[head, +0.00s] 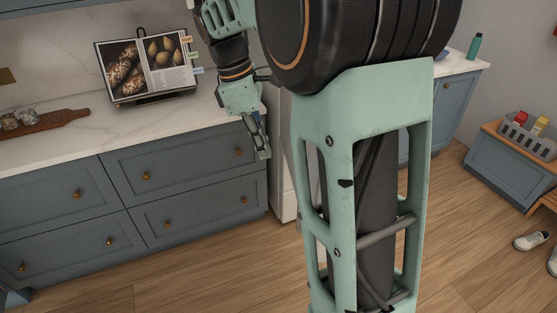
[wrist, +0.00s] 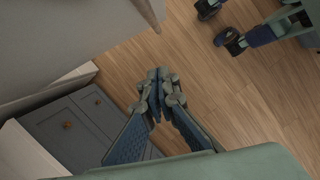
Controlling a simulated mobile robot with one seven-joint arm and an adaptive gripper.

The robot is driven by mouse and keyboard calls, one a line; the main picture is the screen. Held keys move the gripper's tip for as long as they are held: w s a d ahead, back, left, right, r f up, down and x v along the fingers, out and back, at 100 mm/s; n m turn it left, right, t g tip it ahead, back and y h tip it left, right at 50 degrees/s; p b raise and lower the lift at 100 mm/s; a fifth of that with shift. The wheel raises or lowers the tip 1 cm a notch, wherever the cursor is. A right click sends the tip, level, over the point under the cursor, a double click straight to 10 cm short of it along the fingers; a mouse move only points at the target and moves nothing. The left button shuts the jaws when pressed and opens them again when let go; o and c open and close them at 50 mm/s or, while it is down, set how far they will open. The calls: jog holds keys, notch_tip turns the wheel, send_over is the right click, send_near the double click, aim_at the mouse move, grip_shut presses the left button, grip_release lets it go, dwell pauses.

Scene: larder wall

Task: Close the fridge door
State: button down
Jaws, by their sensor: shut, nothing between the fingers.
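The fridge (head: 285,185) shows in the head view only as a pale upright strip, right of the blue-grey drawers. My own arm and column hide most of it, so I cannot tell there how far its door stands open. In the wrist view a large pale grey panel (wrist: 60,45) fills the upper left; it looks like part of the fridge, perhaps its door. My gripper (head: 263,154) points down in front of the counter's right end, just left of the pale strip. In the wrist view the gripper (wrist: 160,74) is shut and empty, with bare floor beyond its fingertips.
The blue-grey drawers (head: 178,175) carry a marble counter (head: 60,145) with an open cookbook (head: 150,65) and a wooden board (head: 45,124). A low bench (head: 510,172) and white shoes (head: 531,241) are at right. The wooden floor (head: 215,275) in front is clear.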

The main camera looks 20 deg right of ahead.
jog(key=s+d+f+p, duration=0.1)
jog(key=s+d+f, duration=0.1)
jog(key=d+f, duration=0.3)
jog(key=shift+x, duration=2.2)
jog(key=shift+s, duration=0.2)
